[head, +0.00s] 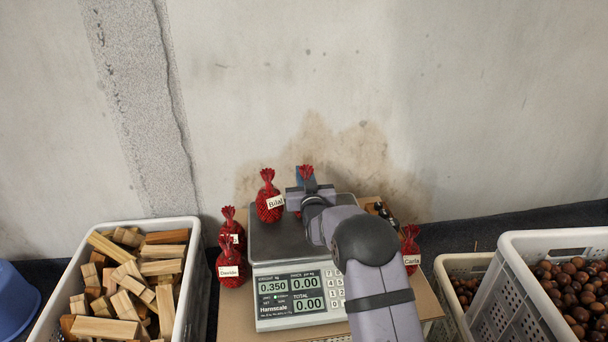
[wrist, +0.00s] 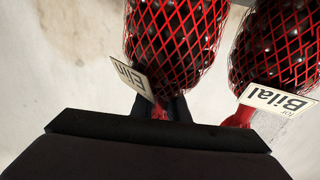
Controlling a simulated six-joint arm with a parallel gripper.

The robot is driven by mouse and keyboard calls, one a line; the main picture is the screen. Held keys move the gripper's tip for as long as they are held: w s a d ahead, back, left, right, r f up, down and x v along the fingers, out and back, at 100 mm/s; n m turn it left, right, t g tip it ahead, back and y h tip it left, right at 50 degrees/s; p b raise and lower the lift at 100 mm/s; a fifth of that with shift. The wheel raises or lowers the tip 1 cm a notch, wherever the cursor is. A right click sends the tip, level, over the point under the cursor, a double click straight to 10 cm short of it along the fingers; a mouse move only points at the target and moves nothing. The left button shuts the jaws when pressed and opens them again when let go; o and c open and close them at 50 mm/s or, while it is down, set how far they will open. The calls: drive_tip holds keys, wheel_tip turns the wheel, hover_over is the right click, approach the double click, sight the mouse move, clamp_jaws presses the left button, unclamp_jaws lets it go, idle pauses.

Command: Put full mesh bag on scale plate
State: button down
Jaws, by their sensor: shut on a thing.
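My gripper (head: 309,187) is over the back part of the scale plate (head: 277,245), shut on the neck of a red mesh bag tagged "Elin". Only the red top of this Elin bag (head: 306,172) shows in the head view; its dark, filled body (wrist: 172,35) shows in the wrist view beside the jaws (wrist: 165,108). Whether it touches the plate is hidden. A full red mesh bag tagged "Bilal" (head: 268,206) stands upright at the plate's back left, close beside it. It also shows in the wrist view (wrist: 270,50). The scale display (head: 272,287) reads 0.350.
Two red bags, one tagged "Davide" (head: 230,270), stand left of the scale. A bag tagged "Carla" (head: 410,250) stands at right, behind my arm. A crate of wood blocks (head: 192,240) is at left; crates of chestnuts (head: 520,258) are at right. The wall is behind.

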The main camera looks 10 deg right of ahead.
drive_tip(key=c, duration=1.7)
unclamp_jaws()
drive_tip(key=shift+f, duration=0.1)
drive_tip(key=shift+r, duration=0.25)
drive_tip(key=s+p, duration=0.3)
drive_tip(key=s, duration=0.9)
drive_tip(key=shift+f, duration=0.1)
